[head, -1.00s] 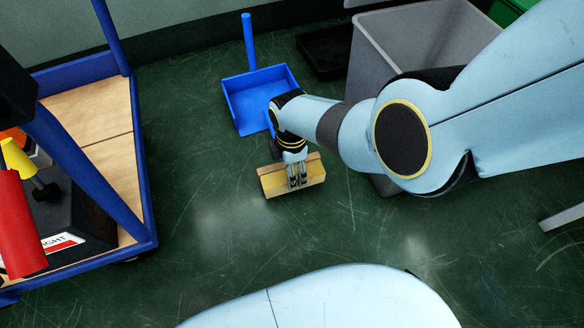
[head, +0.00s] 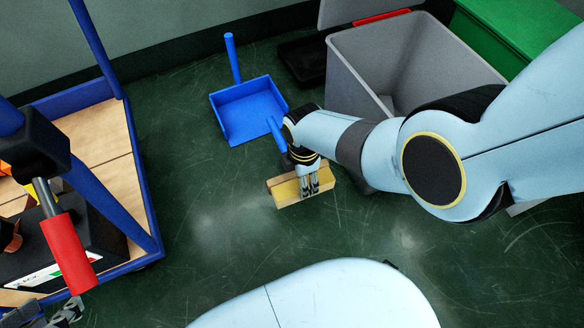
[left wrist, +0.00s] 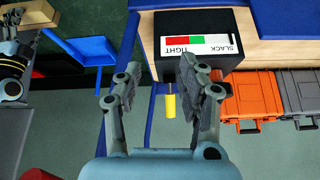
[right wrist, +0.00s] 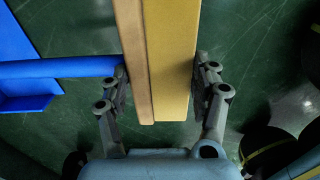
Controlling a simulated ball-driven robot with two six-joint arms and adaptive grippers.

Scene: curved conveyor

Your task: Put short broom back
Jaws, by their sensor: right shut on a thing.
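The short broom has a wood-and-yellow head (head: 290,192) and a blue handle (head: 277,135). My right gripper (head: 309,187) is shut on the broom head, low over the green floor. In the right wrist view the head (right wrist: 158,60) stands between the fingers and the handle (right wrist: 60,68) runs left. A blue dustpan (head: 248,108) with an upright handle lies behind the broom; part of the broom handle overlaps its near edge in the picture. My left gripper (left wrist: 160,85) is open and empty; its fingers (head: 68,312) show at the lower left of the head view.
A blue-framed wooden cart (head: 105,130) stands at left, carrying a black box (left wrist: 200,38) marked tight and slack, and orange (left wrist: 250,95) and grey cases. A red handle (head: 70,255) hangs near it. A grey bin (head: 350,75) and green box (head: 510,30) stand at the back right.

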